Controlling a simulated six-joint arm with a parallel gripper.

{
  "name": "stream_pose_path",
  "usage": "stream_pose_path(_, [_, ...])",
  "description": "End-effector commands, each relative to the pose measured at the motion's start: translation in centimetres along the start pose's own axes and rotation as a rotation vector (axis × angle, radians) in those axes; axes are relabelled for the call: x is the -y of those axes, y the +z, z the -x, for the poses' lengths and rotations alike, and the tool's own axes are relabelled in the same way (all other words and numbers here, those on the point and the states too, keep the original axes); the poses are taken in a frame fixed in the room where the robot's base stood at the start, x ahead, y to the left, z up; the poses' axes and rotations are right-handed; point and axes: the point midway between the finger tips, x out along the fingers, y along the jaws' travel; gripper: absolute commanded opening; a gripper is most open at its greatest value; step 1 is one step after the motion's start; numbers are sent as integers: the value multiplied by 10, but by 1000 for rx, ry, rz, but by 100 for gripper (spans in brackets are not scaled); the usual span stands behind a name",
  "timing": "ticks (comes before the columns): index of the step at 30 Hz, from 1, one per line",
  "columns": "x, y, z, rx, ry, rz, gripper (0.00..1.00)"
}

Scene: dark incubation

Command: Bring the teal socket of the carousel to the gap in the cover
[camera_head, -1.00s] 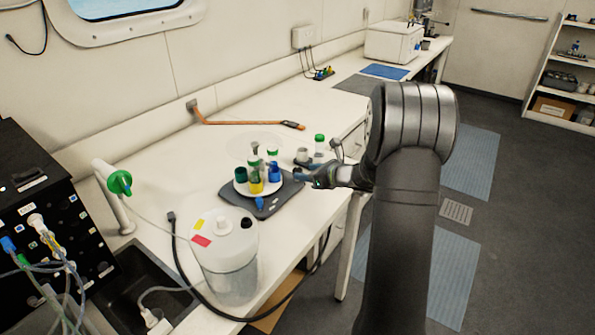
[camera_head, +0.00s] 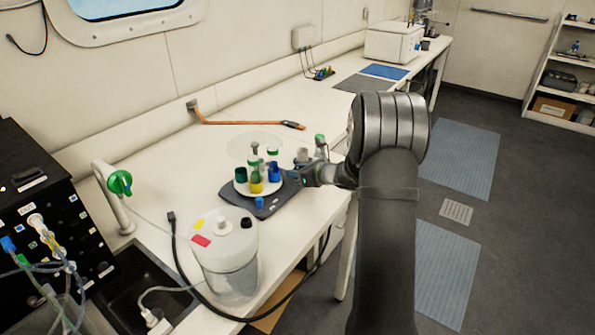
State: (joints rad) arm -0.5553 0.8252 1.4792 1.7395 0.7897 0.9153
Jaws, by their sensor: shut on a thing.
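The carousel (camera_head: 243,187) is a small round white plate on a dark grey base (camera_head: 238,201) on the bench. It carries coloured sockets: a dark teal-green one (camera_head: 241,174) at its left, a yellow one (camera_head: 257,187) in front and a blue one (camera_head: 274,174) at its right. A pale, see-through disc (camera_head: 245,145) shows above and behind it, perhaps the cover; I cannot make out its gap. My gripper (camera_head: 297,178) reaches in from the right and is shut at the carousel's right edge, beside the blue socket. Its fingertips are small, and the exact part held is unclear.
A green-capped tube (camera_head: 320,140) and a grey cup (camera_head: 302,155) stand close behind my gripper. A white-lidded container (camera_head: 224,262) stands in front, with a black cable beside it. An orange-brown strap (camera_head: 240,122) lies behind.

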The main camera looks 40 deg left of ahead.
Motion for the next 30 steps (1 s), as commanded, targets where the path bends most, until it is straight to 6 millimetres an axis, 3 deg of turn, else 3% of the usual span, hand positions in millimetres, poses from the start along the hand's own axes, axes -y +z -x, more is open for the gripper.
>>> stream_pose_path(11, [1, -1, 0, 0, 85, 36, 7])
stream_pose_path(30, [1, -1, 0, -1, 565, 235, 7])
